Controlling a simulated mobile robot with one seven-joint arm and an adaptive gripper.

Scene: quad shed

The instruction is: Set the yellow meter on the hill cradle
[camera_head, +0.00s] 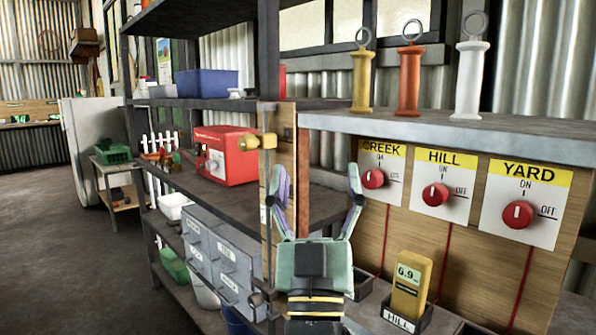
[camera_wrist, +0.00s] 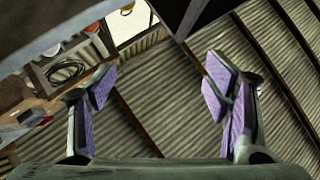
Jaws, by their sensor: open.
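The yellow meter (camera_head: 411,284) stands upright in the black cradle labelled HILL (camera_head: 400,321), at the lower right of the head view. Its small display reads about 0.9. My gripper (camera_head: 316,190) is open and empty, raised in front of the shelf post and wooden board, up and left of the meter. In the wrist view my gripper (camera_wrist: 165,85) has its purple pads wide apart with nothing between them. The meter and cradle do not show in the wrist view.
Red knobs labelled CREEK (camera_head: 373,178), HILL (camera_head: 435,194) and YARD (camera_head: 517,215) sit on the board. Yellow, orange (camera_head: 410,80) and white ringed handles stand on the ledge above. A red box (camera_head: 225,155) is on the left shelf. Floor at far left is clear.

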